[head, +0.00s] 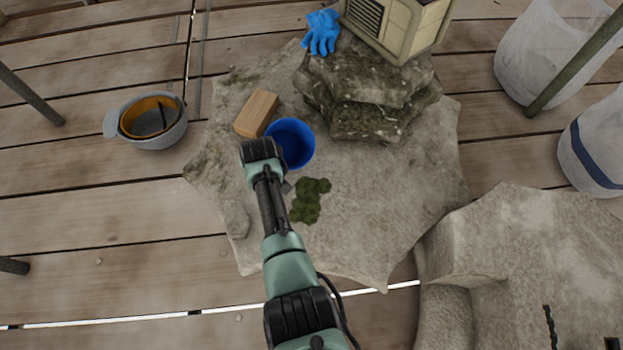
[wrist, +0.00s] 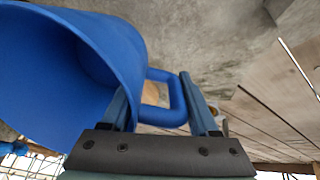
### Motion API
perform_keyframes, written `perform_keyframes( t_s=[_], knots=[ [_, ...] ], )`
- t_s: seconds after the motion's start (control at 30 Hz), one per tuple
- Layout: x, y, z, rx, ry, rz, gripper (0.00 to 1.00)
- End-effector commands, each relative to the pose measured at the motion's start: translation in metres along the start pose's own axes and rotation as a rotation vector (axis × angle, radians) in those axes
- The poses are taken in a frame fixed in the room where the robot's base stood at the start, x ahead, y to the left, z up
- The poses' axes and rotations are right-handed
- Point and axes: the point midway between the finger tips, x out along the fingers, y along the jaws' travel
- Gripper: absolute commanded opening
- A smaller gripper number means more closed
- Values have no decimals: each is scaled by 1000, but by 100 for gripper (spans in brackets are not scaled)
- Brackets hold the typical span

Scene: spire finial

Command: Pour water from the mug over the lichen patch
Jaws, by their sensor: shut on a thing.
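A blue mug (head: 297,143) is in the middle of the head view, its open mouth facing the camera. In the wrist view the mug (wrist: 125,40) fills the upper left, its mouth toward the lower left. My gripper (wrist: 157,100) has its two fingers around the mug's handle and is shut on it. In the head view my arm hides the grip. I cannot make out water in the mug. The dark green lichen patch (head: 309,199) lies on the pale stone slab (head: 365,220), just below the mug in the picture; no wet area is clear.
A wooden block (head: 257,113) lies beside the mug. A grey bucket (head: 160,138) stands left, white sacks (head: 545,50) right. Carved stone (head: 530,250) fills the lower right.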

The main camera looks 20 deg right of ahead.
Motion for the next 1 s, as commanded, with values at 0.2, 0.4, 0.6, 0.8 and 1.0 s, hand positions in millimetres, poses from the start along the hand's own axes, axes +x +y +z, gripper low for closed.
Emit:
perform_keyframes(
  t_s=[0.2, 0.4, 0.6, 0.8, 1.0],
  knots=[
    [-4, 1, 1, 3, 34, 6, 0],
    [-4, 0, 3, 6, 63, 9, 0],
    [-6, 0, 6, 8, 97, 15, 0],
    [-6, 0, 7, 11, 125, 18, 0],
    [-6, 0, 8, 10, 129, 18, 0]
  ],
)
